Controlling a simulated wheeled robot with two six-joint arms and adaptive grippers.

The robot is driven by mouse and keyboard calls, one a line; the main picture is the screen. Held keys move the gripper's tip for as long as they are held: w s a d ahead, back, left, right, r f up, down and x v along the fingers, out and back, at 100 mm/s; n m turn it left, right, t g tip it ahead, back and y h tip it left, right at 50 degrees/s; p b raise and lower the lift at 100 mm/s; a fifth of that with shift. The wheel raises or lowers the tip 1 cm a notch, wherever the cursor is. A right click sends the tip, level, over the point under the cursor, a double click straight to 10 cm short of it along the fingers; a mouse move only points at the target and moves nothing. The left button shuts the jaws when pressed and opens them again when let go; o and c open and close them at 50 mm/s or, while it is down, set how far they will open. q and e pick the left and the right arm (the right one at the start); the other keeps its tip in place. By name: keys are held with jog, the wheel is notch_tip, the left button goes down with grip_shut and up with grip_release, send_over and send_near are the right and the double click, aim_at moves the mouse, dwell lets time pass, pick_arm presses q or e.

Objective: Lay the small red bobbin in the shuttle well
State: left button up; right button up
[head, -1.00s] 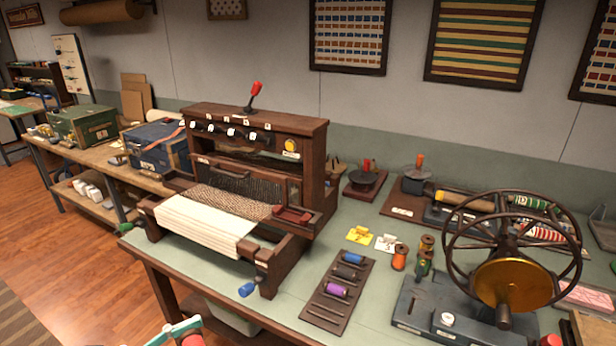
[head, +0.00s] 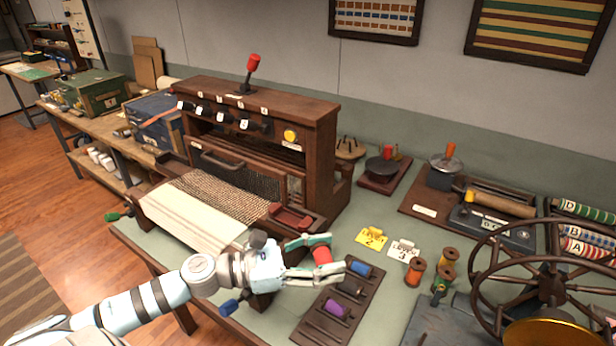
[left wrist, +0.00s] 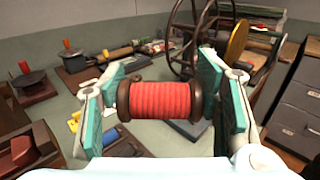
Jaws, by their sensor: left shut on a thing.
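My left gripper (head: 329,258) is shut on the red bobbin (head: 322,256). The gripper and bobbin are raised over the table, in front of the loom's right side. In the left wrist view the bobbin (left wrist: 160,100) lies crosswise between the teal finger pads (left wrist: 165,103), with red thread and brown end flanges. A reddish-brown piece with a hollow top (head: 291,216), which looks like the shuttle, rests on the loom's right front, up and left of the bobbin. The inside of its well is not clear. My right gripper is not in view.
A dark bobbin rack (head: 327,318) with blue, dark and purple bobbins lies below and right of the gripper. The wooden loom (head: 322,150) stands behind. Yellow (head: 372,237) and white (head: 403,250) number cards, upright spools and a large wheel (head: 480,280) are to the right.

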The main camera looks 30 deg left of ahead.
pick_arm(q)
jog(key=w+a+n+t+y+p, duration=0.2)
jog(key=w+a+n+y, duration=0.3)
jog(key=w+a, duration=0.4)
jog(key=w+a+n+t+y+p, duration=0.2)
jog(key=w+a+n+t+y, duration=0.15)
jog(key=w+a+y, duration=0.55)
jog(key=shift+g+h, duration=0.35)
jog(key=shift+h, duration=0.35)
jog(key=s+f+b, duration=0.1)
jog(key=f+b, duration=0.1)
jog(key=s+a+f+b, duration=0.1)
jog(key=f+b, duration=0.1)
jog(key=f, duration=0.1)
jog(key=s+f+b, duration=0.1)
jog(key=f+b, duration=0.1)
jog(key=b, duration=0.1)
jog(key=shift+s+a+f, duration=0.1)
jog(key=shift+a+f, duration=0.25)
jog(key=shift+a, duration=0.05)
jog(key=shift+f+b, duration=0.5)
jog(key=shift+b, duration=0.05)
jog(key=o, duration=1.2)
jog(key=shift+r, duration=0.15)
